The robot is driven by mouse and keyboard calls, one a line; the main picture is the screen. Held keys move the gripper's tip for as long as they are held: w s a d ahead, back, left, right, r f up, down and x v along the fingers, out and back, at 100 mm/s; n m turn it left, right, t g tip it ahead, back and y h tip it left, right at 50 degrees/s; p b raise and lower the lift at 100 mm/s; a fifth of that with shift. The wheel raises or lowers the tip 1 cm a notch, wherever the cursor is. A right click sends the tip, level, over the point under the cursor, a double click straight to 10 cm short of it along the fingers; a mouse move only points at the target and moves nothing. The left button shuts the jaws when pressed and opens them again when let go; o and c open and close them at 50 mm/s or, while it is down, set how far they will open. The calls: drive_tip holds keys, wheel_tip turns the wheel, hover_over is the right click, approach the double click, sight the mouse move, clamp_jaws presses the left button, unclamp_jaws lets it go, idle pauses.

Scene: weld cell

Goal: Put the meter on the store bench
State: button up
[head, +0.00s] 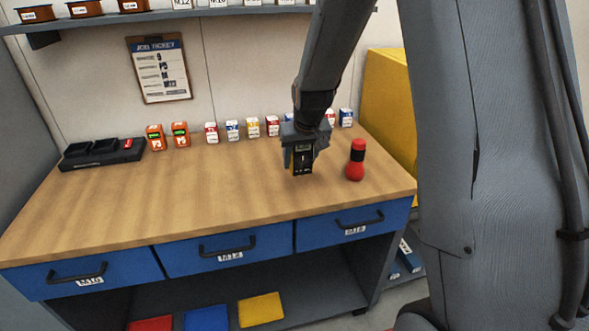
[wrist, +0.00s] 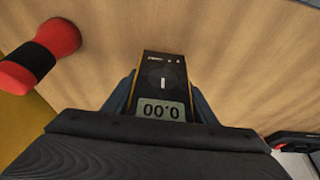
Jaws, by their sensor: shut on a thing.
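The meter (head: 302,160) is a small black and yellow device with a grey display. It is upright in my gripper (head: 303,148), over the right part of the wooden bench (head: 160,195). In the wrist view the meter (wrist: 163,82) shows its dial and a display that appears upside down. My gripper (wrist: 160,95) is shut on it, with one finger on each side. Its lower end is at or just above the bench top; I cannot tell whether it touches.
A red and black cylindrical object (head: 356,160) stands close to the right of the meter. Several small boxes (head: 252,127) line the back. Two orange devices (head: 180,134) and a black charger (head: 103,152) are at the back left. The front middle of the bench is clear.

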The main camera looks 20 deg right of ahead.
sight(303, 154)
drive_tip(key=shift+f+p, duration=0.6)
drive_tip(key=shift+f, duration=1.75)
drive_tip(key=shift+f, duration=0.15)
drive_tip(key=o, duration=1.3)
drive_tip(key=b+v, duration=0.3)
drive_tip(key=v, duration=0.8)
drive_tip(key=shift+s+r, duration=0.3)
drive_tip(key=shift+r, duration=0.2)
drive_tip(key=s+f+g, duration=0.1)
drive_tip(key=s+f, duration=0.1)
drive_tip(key=s, duration=0.5)
drive_tip(key=s+f+g, duration=0.1)
drive_tip(key=s+f, duration=0.1)
drive_tip(key=s, duration=0.5)
drive_tip(key=s+a+f+g, duration=0.1)
drive_tip(key=s+f, duration=0.1)
drive_tip(key=s, duration=0.5)
drive_tip(key=shift+s, duration=0.25)
